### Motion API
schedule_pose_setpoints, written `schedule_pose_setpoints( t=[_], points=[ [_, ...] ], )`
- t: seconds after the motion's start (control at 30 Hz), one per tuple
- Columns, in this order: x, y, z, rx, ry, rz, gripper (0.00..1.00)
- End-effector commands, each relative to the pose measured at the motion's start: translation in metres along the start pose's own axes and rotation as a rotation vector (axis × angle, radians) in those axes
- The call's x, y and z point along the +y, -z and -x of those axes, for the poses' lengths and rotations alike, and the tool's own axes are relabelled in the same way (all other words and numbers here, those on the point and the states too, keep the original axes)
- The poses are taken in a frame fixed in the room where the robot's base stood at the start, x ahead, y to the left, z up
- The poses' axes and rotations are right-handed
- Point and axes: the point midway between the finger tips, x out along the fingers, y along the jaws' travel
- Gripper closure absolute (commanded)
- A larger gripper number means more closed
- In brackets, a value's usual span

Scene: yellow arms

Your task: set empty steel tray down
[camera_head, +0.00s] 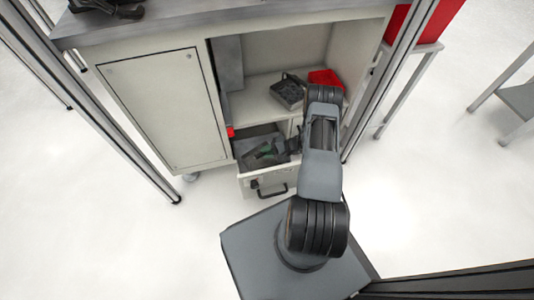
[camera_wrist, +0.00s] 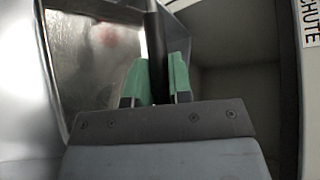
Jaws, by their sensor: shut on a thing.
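A shiny steel tray (camera_wrist: 95,50) fills the left of the wrist view, its inside bare apart from a blurred reddish reflection. My gripper (camera_wrist: 157,82) has green fingers, closed on the tray's dark edge (camera_wrist: 154,40), which stands between them. In the head view my gripper (camera_head: 268,150) is low inside the open drawer (camera_head: 266,184) of the cabinet. There the tray is hard to tell from the grey drawer interior, and my arm hides part of it. Whether the tray touches the drawer floor cannot be told.
Above the drawer, a shelf holds a dark grey bin (camera_head: 288,93) and a red bin (camera_head: 326,78), close to my arm. A closed cabinet door (camera_head: 165,105) is at left. A label reading CHUTE (camera_wrist: 309,22) shows at the wrist view's right edge. Metal posts flank the cabinet.

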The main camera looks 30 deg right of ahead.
Motion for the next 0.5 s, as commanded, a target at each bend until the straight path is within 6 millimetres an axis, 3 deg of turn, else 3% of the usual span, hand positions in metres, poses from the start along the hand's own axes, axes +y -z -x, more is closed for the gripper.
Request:
schedule_pose_setpoints(
  t=[0.5],
  points=[
    [0.0068, 0.0040, -0.0032, 0.001, 0.002, 0.002, 1.00]
  ],
)
